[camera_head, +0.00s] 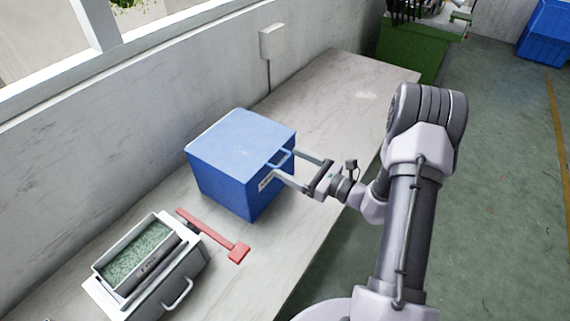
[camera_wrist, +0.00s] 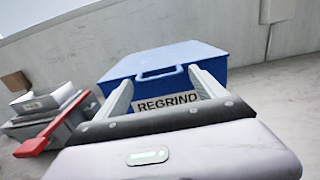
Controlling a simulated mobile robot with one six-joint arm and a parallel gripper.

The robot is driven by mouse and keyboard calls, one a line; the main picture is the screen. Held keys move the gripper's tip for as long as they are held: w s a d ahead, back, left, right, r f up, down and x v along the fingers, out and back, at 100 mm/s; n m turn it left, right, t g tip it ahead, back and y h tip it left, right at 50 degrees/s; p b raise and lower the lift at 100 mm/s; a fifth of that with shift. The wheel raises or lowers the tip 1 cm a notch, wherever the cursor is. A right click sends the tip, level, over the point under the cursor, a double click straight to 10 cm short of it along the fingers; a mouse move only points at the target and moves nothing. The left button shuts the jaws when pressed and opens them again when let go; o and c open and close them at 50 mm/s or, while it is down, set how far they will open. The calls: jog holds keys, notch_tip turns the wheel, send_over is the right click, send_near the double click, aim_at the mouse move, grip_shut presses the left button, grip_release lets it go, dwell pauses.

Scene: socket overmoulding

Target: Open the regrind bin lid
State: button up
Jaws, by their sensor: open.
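The regrind bin (camera_head: 222,182) is a blue box on the pale bench, with its lid (camera_head: 242,136) shut flat on top. A blue loop handle (camera_head: 280,160) sits at the lid's front edge. In the wrist view the bin (camera_wrist: 215,66) is ahead, its handle (camera_wrist: 159,73) above a white label (camera_wrist: 166,102) reading REGRIND. My gripper (camera_head: 284,163) is open, with its two fingers reaching toward the bin's front around the handle's height. In the wrist view the fingers (camera_wrist: 158,86) stand either side of the label. I cannot tell whether they touch the bin.
A grey machine (camera_head: 178,285) with a tray of green granules (camera_head: 137,254) stands at the near left of the bench. A red lever-like bar (camera_head: 215,235) lies between it and the bin. The wall (camera_head: 130,130) is behind. The bench (camera_head: 340,85) is clear beyond the bin.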

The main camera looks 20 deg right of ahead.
jog(key=shift+x, duration=1.25)
